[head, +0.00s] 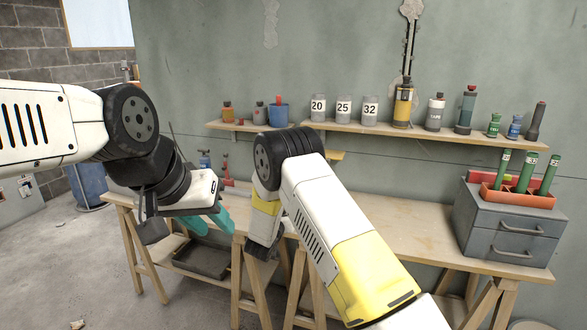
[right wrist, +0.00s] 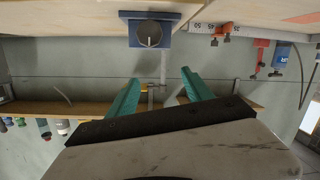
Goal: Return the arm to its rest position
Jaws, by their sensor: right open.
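My left arm comes in from the left in the head view. Its gripper (head: 208,226) has two teal fingers that stand apart and hold nothing I can see, in front of the left part of the workbench. My right arm (head: 315,215) rises from the bottom right, bends at a black joint, and folds down past a yellow band. Its fingers are hidden in the head view. In the right wrist view, my right gripper (right wrist: 160,92) has its two teal fingers wide apart with nothing between them.
The workbench (head: 400,222) carries a grey drawer cabinet (head: 508,225) with a red tray of green tubes at right. A wall shelf (head: 425,133) holds several bottles and numbered jars. Floor at left is open.

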